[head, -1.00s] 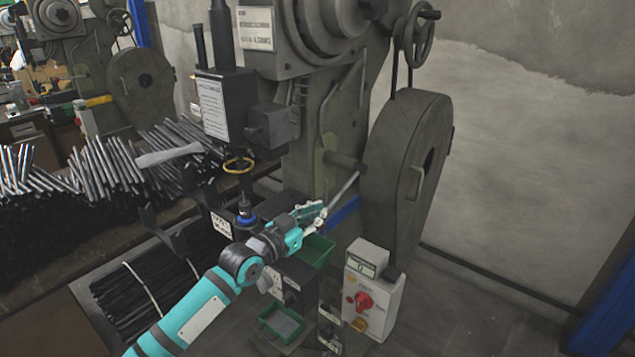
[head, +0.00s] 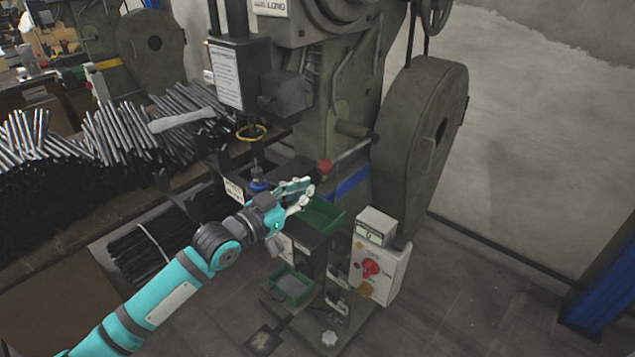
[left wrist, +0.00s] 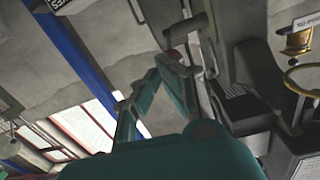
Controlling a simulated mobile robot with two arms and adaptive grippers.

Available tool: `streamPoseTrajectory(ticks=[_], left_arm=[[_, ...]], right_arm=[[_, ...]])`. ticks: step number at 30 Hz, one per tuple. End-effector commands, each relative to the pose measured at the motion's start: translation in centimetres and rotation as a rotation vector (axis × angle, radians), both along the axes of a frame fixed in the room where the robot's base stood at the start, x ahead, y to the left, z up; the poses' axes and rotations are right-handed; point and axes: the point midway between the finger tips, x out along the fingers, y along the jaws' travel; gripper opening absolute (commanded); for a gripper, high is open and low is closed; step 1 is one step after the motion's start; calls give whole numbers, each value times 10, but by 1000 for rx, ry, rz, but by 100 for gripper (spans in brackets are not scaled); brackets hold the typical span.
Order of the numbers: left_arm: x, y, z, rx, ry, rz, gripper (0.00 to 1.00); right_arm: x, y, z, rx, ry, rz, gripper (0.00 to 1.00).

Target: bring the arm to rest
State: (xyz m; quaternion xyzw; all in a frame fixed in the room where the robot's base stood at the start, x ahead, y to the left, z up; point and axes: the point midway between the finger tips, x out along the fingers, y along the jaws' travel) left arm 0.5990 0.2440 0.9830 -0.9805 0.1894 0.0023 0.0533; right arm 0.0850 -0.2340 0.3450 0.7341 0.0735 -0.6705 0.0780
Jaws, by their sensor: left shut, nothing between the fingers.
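My left gripper (head: 303,193) is shut and empty in the head view, in front of the rivet press (head: 345,100), with the green upper bin (head: 322,214) just right of and below its fingertips. My left arm (head: 165,295) reaches in from the lower left, bent at the wrist. A red ball knob (head: 325,167) on a lever shows just above and right of the fingers, apart from them in the picture. In the left wrist view my gripper's fingers (left wrist: 150,98) point up the picture with nothing between them. My right gripper is in neither current view.
A control box (head: 378,262) with a red knob stands right of the press, below its big wheel guard (head: 420,140). A lower green bin (head: 291,285) sits below the gripper. Bundles of metal rods (head: 120,135) fill the left side. Open floor (head: 480,290) lies at the right.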

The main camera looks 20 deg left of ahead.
Motion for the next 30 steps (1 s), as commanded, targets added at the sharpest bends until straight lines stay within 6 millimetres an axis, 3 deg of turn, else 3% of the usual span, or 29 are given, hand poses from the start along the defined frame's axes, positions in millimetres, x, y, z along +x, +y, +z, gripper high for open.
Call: streamPoseTrajectory(ticks=[4, 20, 23, 26, 30], left_arm=[[-8, 3, 0, 0, -2, -1, 0], [-10, 2, -1, 1, 2, -2, 0], [-19, -7, -20, 14, 55, -4, 0], [-45, -27, -60, 48, 181, -6, 0], [-110, -51, -131, 126, 454, 25, 0]], right_arm=[[1, 0, -1, 0, -2, 0, 40], [2, 0, -1, -1, -2, 0, 40], [2, -1, -1, -1, -2, 0, 40], [2, -1, -1, -1, -2, 0, 40], [2, -1, -1, -2, -2, 0, 40]])
